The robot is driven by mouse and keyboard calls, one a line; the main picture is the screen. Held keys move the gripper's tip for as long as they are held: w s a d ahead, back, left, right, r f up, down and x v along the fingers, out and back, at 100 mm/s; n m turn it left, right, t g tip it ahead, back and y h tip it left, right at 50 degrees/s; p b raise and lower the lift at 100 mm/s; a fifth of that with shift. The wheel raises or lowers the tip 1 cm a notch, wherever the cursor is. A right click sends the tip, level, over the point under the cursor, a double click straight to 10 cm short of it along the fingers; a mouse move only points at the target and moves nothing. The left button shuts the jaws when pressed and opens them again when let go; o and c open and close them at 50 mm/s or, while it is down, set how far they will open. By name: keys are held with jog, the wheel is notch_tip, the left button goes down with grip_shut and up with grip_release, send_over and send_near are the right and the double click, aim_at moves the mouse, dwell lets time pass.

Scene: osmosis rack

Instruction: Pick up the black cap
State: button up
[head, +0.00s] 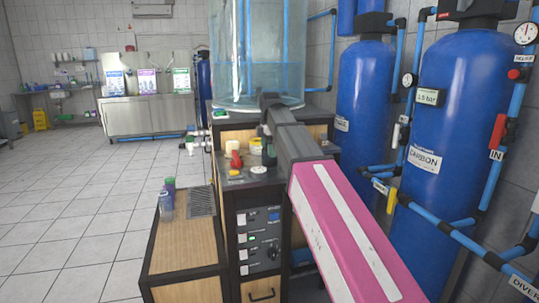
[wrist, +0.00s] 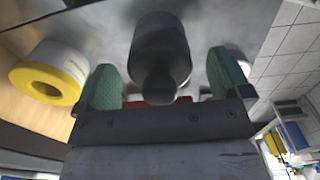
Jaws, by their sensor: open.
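My gripper (wrist: 166,82) has two green-padded fingers, spread apart in the wrist view. A dark, rounded, cap-like thing (wrist: 160,48) with a narrower front end shows between and beyond them; it looks like the black cap. I cannot tell how far it is from the pads, and no grip on it shows. In the head view my gripper (head: 267,130) is over the back of the cabinet top, below the clear tank. The cap is not clear there, as my arm and gripper cover much of that spot.
The clear tank (head: 258,60) rises behind, and blue cylinders (head: 440,110) with pipes stand right. Bottles (head: 167,203) stand on the lower wooden shelf.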

jog(key=shift+f, duration=0.25)
jog(key=c, duration=1)
jog(key=shift+r, duration=0.1)
